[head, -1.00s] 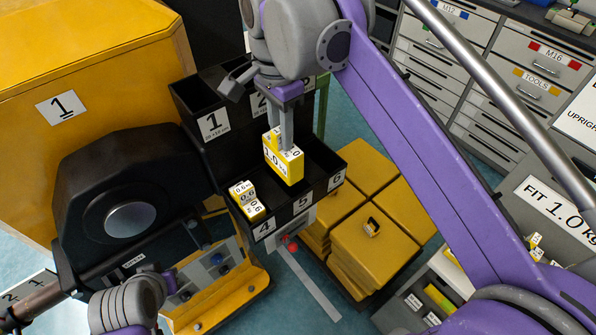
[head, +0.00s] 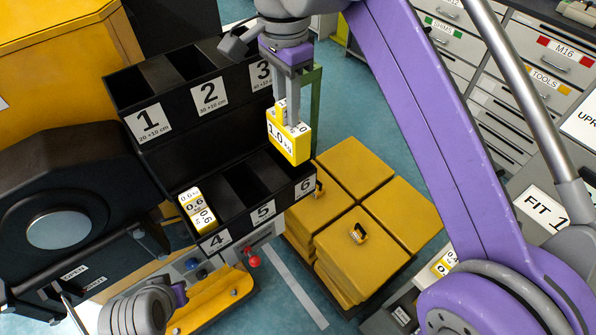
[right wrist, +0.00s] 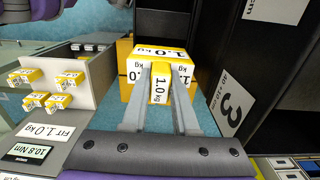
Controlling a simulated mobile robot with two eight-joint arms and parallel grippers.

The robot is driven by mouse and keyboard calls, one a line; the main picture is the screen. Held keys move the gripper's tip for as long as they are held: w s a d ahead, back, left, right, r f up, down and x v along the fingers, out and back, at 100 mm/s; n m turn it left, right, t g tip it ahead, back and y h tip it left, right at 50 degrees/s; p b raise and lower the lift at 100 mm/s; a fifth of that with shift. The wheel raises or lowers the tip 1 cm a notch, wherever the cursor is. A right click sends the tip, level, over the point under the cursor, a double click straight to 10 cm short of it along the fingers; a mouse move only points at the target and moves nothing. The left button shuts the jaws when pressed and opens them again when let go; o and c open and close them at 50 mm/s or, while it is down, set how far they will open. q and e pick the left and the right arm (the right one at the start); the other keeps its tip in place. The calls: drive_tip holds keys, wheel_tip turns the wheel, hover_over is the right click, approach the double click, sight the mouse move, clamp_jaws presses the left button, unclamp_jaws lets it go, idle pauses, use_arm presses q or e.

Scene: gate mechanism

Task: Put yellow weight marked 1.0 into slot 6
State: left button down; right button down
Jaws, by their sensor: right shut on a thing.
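My right gripper (head: 287,118) is shut on the yellow weight (head: 289,145) marked 1.0 kg and holds it upright in the air. In the right wrist view the same weight (right wrist: 161,58) sits between the two grey fingers. In the head view it appears over the right end of the lower black rack row, just above the slot 6 label (head: 305,186). It partly hides the slot 6 opening, and I cannot tell its height above the rim. My left gripper (head: 150,308) is at the lower left; its fingers cannot be made out.
The taller row of slots 1 to 3 (head: 210,97) stands behind. Stacked yellow blocks (head: 352,240) lie right of the rack. A holder with small yellow weights (right wrist: 40,90) shows in the wrist view.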

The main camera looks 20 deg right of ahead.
sight(287, 128)
wheel_tip(287, 128, down, 5)
drive_tip(key=shift+a+r+b, duration=0.1)
drive_tip(key=shift+b, duration=0.35)
drive_tip(key=shift+f, duration=2.5)
drive_tip(key=shift+f+b, duration=0.15)
drive_tip(key=shift+b, duration=0.15)
drive_tip(key=c, duration=0.7)
unclamp_jaws()
wheel_tip(287, 128, up, 12)
drive_tip(key=shift+r+p, duration=0.15)
drive_tip(key=shift+p, duration=0.9)
